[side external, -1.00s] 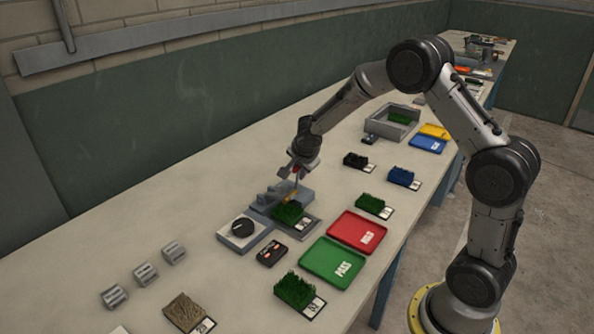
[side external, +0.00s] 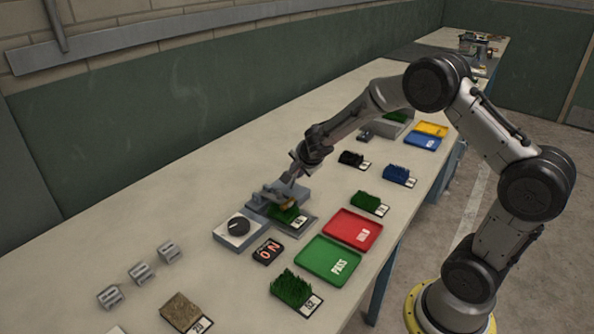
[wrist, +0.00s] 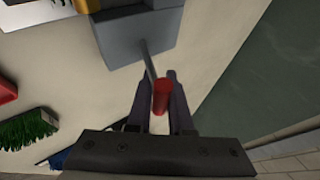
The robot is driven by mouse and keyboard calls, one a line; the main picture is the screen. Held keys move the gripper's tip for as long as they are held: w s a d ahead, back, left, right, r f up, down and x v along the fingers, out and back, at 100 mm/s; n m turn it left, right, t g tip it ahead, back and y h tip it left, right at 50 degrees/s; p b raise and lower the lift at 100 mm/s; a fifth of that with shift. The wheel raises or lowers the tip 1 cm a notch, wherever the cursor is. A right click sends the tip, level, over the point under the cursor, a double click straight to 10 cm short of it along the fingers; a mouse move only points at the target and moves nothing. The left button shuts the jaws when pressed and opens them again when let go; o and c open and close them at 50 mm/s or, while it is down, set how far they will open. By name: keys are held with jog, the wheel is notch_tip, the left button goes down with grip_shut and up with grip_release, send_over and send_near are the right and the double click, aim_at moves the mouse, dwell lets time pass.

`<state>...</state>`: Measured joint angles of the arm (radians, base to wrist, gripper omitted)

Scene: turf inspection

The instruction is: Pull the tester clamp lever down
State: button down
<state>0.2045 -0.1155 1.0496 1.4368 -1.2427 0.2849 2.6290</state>
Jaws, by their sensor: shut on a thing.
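The tester (side external: 262,203) is a grey block on the bench with a green turf sample (side external: 287,214) and a white tag on its plate. Its clamp lever is a thin grey rod with a red handle (wrist: 161,96). In the wrist view my gripper (wrist: 160,82) is shut on the red handle, one dark finger on each side. The rod runs from the handle to the grey block (wrist: 135,35). In the side view my gripper (side external: 286,182) is low, just above and behind the tester, and mostly hides the lever.
A dial box (side external: 238,230) and a small display (side external: 268,251) with lit red characters stand in front of the tester. A green tray (side external: 330,262), a red tray (side external: 352,229) and several turf samples lie to the right.

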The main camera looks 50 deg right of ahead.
jog(key=shift+w+a+r, duration=0.1)
jog(key=shift+w+r, duration=0.05)
jog(key=shift+w, duration=0.05)
jog(key=c, duration=1)
grip_release()
jog(key=shift+o, duration=0.8)
jog(key=shift+s, duration=0.1)
jog(key=v, duration=1.3)
jog(key=shift+s+r, duration=0.2)
jog(key=shift+r, duration=0.05)
jog(key=shift+a+r, duration=0.1)
jog(key=shift+a, duration=0.05)
